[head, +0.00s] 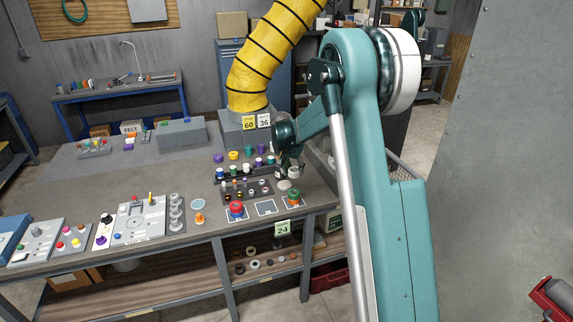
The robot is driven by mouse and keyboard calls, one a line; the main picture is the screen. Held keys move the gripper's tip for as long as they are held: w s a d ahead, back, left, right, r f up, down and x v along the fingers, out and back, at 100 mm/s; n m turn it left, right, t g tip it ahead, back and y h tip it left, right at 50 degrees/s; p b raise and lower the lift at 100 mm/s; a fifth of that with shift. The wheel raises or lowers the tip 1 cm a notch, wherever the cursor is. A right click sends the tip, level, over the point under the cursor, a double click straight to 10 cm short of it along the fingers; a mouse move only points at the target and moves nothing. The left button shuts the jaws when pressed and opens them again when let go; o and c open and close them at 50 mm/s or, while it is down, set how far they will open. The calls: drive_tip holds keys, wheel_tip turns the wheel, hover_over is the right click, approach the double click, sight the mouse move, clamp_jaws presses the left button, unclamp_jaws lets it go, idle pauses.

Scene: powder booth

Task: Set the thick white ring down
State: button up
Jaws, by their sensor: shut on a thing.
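My gripper (288,166) is at the right end of the workbench, low over the bench top, pointing down. It is small and dark in this view, and the arm partly covers it. A small white piece (294,173) shows at its fingertips and looks like the thick white ring, held between the jaws. Whether it touches the bench cannot be told. A pale round piece (284,185) lies just below and left of it.
Left of my gripper is a dark rack (246,189) with several small parts. In front are square mats with a red-and-blue stack (236,210), a bare mat (265,208) and a green-and-red stack (293,198). A yellow hose (265,55) rises behind.

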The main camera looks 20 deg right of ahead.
drive_tip(key=s+a+f+n+y+b, duration=0.1)
drive_tip(key=s+a+f+n+b, duration=0.3)
drive_tip(key=s+a+f, duration=0.4)
drive_tip(key=s+a+f+n+t+y+b, duration=0.1)
drive_tip(key=s+a+f+n+b, duration=0.4)
drive_tip(key=s+f, duration=1.2)
drive_tip(key=a+f+y+b, duration=0.1)
drive_tip(key=a+f, duration=0.1)
drive_tip(key=a, duration=0.1)
drive_tip(key=shift+s+a+b, duration=0.2)
drive_tip(key=shift+a+b, duration=0.1)
drive_tip(key=shift+b, duration=0.1)
drive_tip(key=w+d+r+p, duration=0.3)
drive_tip(key=w+r+p, duration=0.4)
drive_tip(key=w+r, duration=1.5)
drive_tip(key=w, duration=0.3)
drive_tip(key=shift+r, duration=0.3)
drive_tip(key=shift+w+f, duration=0.1)
